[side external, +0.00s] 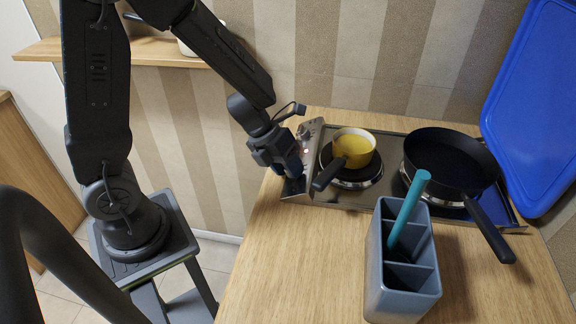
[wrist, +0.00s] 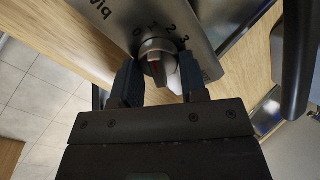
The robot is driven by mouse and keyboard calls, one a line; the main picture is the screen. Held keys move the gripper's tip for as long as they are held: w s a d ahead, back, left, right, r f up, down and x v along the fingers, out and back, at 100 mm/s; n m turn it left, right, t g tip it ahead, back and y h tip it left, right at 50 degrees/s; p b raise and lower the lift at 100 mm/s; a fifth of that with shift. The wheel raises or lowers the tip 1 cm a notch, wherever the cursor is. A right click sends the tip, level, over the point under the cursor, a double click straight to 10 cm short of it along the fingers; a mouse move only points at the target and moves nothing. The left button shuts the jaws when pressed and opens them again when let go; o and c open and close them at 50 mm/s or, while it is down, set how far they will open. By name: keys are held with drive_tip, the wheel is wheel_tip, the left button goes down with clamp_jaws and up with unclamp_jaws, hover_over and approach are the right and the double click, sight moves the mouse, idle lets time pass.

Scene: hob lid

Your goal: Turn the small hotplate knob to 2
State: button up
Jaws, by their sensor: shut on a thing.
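My gripper (wrist: 160,82) is shut on a round silver knob (wrist: 156,46), one finger on each side of it. The knob sits on the hob's steel control panel (wrist: 205,14), with the digits 0, 1, 2 and 3 around its far side. A red mark shows on the knob between the fingers; I cannot tell exactly which digit it points at. In the side view my gripper (side external: 290,180) is at the hob's left end (side external: 310,135) and hides the knob.
A yellow pot (side external: 354,146) stands on the left hotplate, its dark handle reaching toward my gripper. A black pan (side external: 450,160) is on the right hotplate. A grey divided holder (side external: 402,290) with a teal stick (side external: 408,208) stands in front. A blue board (side external: 535,100) leans at the right.

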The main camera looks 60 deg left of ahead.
drive_tip(key=m, duration=0.6)
drive_tip(key=shift+a+f+m, duration=0.1)
drive_tip(key=shift+a+m, duration=0.1)
drive_tip(key=shift+m, duration=0.1)
idle(0.4)
drive_tip(key=o, duration=0.9)
drive_tip(key=shift+c, duration=0.2)
drive_tip(key=v, duration=1.4)
